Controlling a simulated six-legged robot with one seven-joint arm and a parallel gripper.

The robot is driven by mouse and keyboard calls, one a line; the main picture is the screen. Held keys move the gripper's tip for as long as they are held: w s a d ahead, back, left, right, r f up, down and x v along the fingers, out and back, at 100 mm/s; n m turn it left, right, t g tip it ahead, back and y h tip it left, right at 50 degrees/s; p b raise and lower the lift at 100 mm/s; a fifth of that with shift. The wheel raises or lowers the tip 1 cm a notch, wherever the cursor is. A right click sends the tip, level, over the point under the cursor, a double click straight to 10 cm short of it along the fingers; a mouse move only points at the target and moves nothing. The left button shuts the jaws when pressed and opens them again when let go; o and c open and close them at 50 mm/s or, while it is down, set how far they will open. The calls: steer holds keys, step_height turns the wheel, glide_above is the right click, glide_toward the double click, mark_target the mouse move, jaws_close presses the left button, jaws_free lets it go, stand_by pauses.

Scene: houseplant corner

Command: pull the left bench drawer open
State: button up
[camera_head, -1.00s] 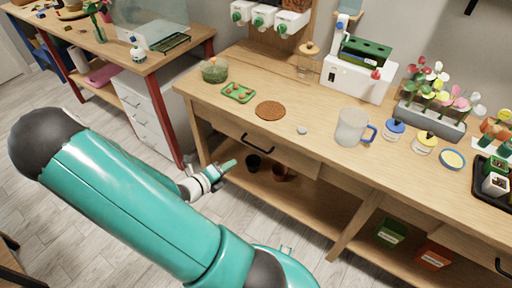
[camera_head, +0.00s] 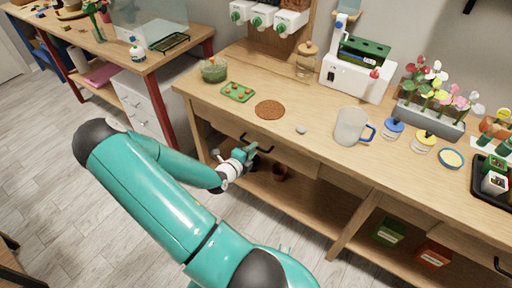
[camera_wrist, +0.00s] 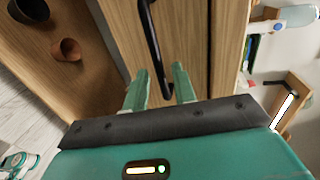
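The left bench drawer (camera_head: 292,160) is a pale wood front under the left part of the bench top, and it looks closed. Its black bar handle (camera_head: 265,149) is partly hidden by my gripper (camera_head: 250,152) in the head view. In the wrist view the drawer front (camera_wrist: 185,35) fills the middle, with the handle (camera_wrist: 151,42) running down it. My gripper (camera_wrist: 160,88) has its two green fingers apart. The near end of the handle shows between them. I cannot tell whether either finger touches it.
Below the drawer is an open shelf with a terracotta pot (camera_head: 280,172), also in the wrist view (camera_wrist: 68,50), beside a dark pot (camera_wrist: 30,10). A bench leg (camera_head: 353,222) stands to the right. The bench top holds a pitcher (camera_head: 350,127) and a brown mat (camera_head: 269,110).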

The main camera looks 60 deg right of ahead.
steer(key=shift+x, duration=1.5)
jaws_close()
steer(key=shift+w+a, duration=0.1)
